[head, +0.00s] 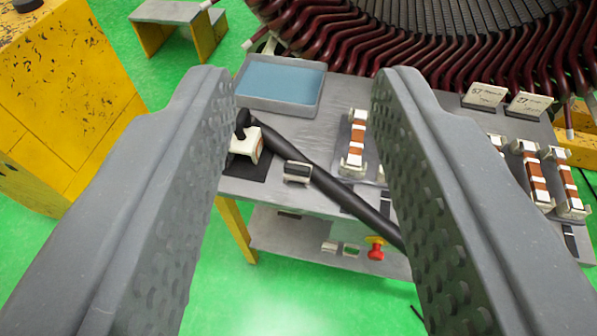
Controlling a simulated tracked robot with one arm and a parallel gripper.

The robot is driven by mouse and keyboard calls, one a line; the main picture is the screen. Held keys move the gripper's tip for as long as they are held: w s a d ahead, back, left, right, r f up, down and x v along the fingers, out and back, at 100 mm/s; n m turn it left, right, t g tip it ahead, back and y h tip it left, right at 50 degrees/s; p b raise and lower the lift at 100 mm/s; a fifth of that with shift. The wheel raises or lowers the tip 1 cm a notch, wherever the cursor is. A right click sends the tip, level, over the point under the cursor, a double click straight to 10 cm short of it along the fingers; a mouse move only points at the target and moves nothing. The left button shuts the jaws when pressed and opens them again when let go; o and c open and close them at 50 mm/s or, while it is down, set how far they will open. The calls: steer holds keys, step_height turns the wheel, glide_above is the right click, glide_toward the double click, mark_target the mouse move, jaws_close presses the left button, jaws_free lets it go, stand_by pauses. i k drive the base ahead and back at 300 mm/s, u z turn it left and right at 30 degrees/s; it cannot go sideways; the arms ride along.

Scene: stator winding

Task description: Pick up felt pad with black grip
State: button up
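The felt pad with black grip (245,144) appears to be the cream block with a dark knob on top, in the head view left of centre. It sits on a black square mat (248,167) at the left end of the grey table. My gripper (305,80) is open, with its two large grey fingers wide apart and nothing held between them. The pad shows between the fingers, close beside the inner edge of the left finger in the picture. That finger may hide part of the mat. The pad looks farther from the camera than the fingers.
A long black rod (340,188) lies diagonally beside the pad, near a small metal block (297,172). A blue-bottomed tray (280,83) is behind. Copper-banded pieces (356,140) stand to the right. The stator's dark red coils (440,55) rise behind the table. A yellow cabinet (65,85) stands left.

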mark_target(301, 173)
steer(key=z, duration=0.65)
steer(key=k, duration=0.65)
steer(key=z, duration=0.2)
steer(key=i, duration=1)
